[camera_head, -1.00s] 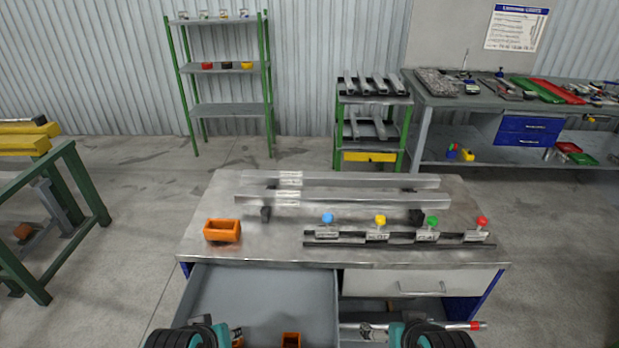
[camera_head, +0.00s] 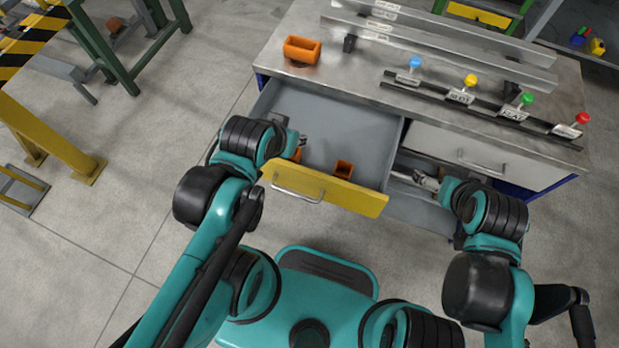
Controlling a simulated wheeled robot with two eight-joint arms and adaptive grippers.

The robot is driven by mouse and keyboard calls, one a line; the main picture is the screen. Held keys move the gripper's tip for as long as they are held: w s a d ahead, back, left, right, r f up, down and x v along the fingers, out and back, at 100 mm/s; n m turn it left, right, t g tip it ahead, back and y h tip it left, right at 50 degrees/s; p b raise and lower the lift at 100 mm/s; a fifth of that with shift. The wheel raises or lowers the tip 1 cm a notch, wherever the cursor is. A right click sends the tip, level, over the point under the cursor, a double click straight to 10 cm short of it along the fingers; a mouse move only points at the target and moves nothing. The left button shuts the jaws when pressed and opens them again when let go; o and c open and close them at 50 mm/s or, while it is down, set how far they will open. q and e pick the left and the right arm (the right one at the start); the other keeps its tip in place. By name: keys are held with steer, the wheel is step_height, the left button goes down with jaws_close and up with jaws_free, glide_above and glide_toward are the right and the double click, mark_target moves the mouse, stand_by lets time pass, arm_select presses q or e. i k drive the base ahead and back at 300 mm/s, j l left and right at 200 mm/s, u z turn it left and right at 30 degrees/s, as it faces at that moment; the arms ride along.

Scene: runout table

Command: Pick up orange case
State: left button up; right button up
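An orange open-topped case (camera_head: 302,50) stands on the back left of the grey table top (camera_head: 350,75). Another orange piece (camera_head: 296,155) shows at the drawer's left side, partly hidden by my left arm. My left gripper (camera_head: 301,140) is over the left part of the drawer, mostly hidden behind my wrist. My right gripper (camera_head: 418,180) is right of the drawer, beneath the closed drawer's level. Neither gripper's opening can be made out.
The drawer's middle is bare.

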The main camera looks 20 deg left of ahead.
mark_target(297, 48)
steer(key=i+j+z, duration=0.1)
steer(key=j, duration=0.45)
steer(key=i+j, duration=0.15)
steer(key=j, duration=0.45)
steer(key=i+j+z, duration=0.15)
steer(key=j, duration=0.4)
steer(key=j+z, duration=0.1)
steer(key=j, duration=0.5)
